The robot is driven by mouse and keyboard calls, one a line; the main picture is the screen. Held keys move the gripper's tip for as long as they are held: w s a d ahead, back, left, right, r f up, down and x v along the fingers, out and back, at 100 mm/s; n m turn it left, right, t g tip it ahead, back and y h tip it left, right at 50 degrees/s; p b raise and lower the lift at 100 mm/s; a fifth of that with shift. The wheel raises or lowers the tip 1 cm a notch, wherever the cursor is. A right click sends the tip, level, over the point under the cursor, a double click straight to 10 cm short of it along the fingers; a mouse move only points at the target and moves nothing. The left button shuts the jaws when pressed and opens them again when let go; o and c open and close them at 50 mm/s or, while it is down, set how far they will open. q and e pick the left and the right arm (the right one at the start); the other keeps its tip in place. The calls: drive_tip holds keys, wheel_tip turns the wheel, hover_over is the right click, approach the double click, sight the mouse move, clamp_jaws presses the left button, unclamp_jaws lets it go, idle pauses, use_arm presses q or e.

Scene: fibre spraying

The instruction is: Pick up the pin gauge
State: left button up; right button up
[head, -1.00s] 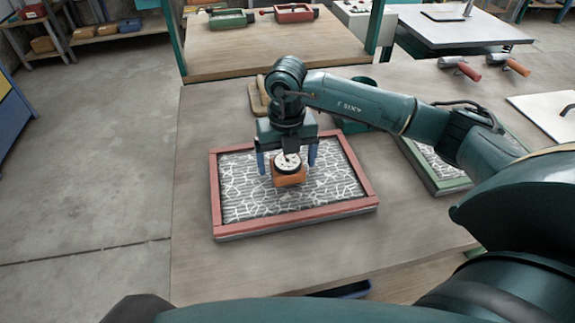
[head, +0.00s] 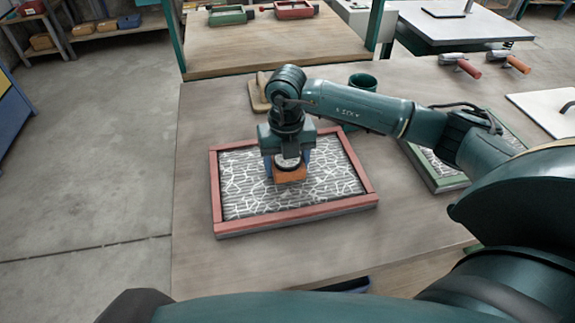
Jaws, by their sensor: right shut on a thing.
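The pin gauge (head: 291,176) is a small orange block with a round white dial on top. It is upright over the crackled white and grey surface inside the red frame (head: 295,215). My right gripper (head: 288,167) points down at it with its blue fingers closed against its sides. The gripper hides the back of the gauge and part of its dial. I cannot tell whether the gauge's underside touches the surface. My left gripper is out of view.
A dark green cup (head: 363,83) and a tan wooden piece (head: 259,95) stand behind my right arm. A green frame (head: 436,170) lies to the right under the arm. The bench (head: 205,265) is bare in front of the red frame.

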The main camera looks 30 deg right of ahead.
drive_tip(key=shift+c, duration=0.8)
drive_tip(key=shift+r, duration=0.1)
wheel_tip(320, 180, up, 9)
drive_tip(key=shift+r+b, duration=0.1)
drive_tip(key=shift+b, duration=0.55)
drive_tip(key=shift+r, duration=0.35)
